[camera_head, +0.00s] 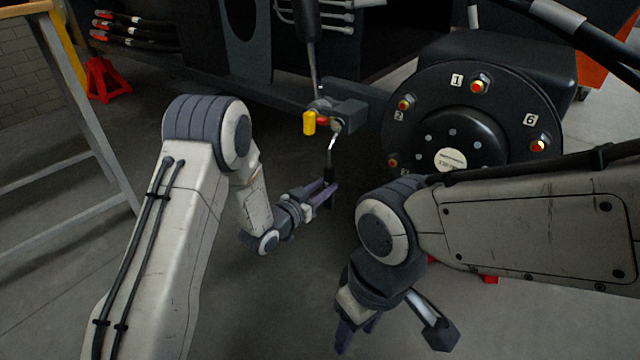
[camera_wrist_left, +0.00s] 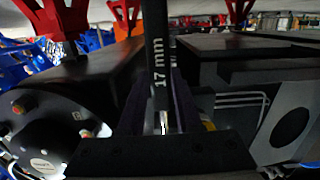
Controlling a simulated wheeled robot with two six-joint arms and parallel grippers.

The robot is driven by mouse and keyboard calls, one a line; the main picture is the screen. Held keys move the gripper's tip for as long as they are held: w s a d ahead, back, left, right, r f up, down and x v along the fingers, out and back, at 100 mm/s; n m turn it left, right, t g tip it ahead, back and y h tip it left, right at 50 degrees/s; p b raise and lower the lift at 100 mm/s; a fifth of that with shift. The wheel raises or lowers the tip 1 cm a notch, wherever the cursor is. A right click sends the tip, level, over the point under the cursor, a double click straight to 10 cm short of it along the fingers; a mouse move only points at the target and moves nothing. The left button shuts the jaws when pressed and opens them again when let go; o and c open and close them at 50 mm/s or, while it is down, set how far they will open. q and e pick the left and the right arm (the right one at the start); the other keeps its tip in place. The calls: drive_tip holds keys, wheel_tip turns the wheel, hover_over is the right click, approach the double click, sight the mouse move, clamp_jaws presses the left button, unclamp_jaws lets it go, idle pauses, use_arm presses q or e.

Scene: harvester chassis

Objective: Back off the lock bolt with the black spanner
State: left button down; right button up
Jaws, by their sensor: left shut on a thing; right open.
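The black spanner (camera_head: 331,146) stands nearly upright in the head view, with a black grip and a bright shaft. My left gripper (camera_head: 328,192) is shut on its black handle. In the left wrist view the handle (camera_wrist_left: 157,50) reads "17 mm" and runs between the fingers (camera_wrist_left: 160,110). The spanner's upper end is at the small linkage (camera_head: 348,112), where a bolt (camera_head: 336,125) seems to sit. I cannot tell whether the jaw is seated on it. My right gripper (camera_head: 356,328) is open, low in the picture and away from the linkage.
A thin rod (camera_head: 313,65) comes down to the linkage from above. A black wheel hub (camera_head: 452,135) with numbered studs stands close at the right. A red stand (camera_head: 106,80) is at the far left.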

use_arm(q)
drive_tip(key=shift+d, duration=0.15)
drive_tip(key=shift+s+d+r+n+p, duration=0.2)
drive_tip(key=shift+s+d+n+p, duration=0.5)
drive_tip(key=shift+s+d+n, duration=0.35)
drive_tip(key=shift+w+d, duration=0.1)
drive_tip(key=shift+w, duration=0.05)
drive_tip(key=shift+s+d+r+n+h+p, duration=0.15)
drive_tip(key=shift+s+d+r+n+p, duration=0.1)
drive_tip(key=shift+s+d+n+p, duration=0.25)
drive_tip(key=shift+s+d+r+n+h+p, duration=0.2)
drive_tip(key=shift+s+d+n+p, duration=0.2)
drive_tip(key=shift+d, duration=0.25)
drive_tip(key=shift+w, duration=0.1)
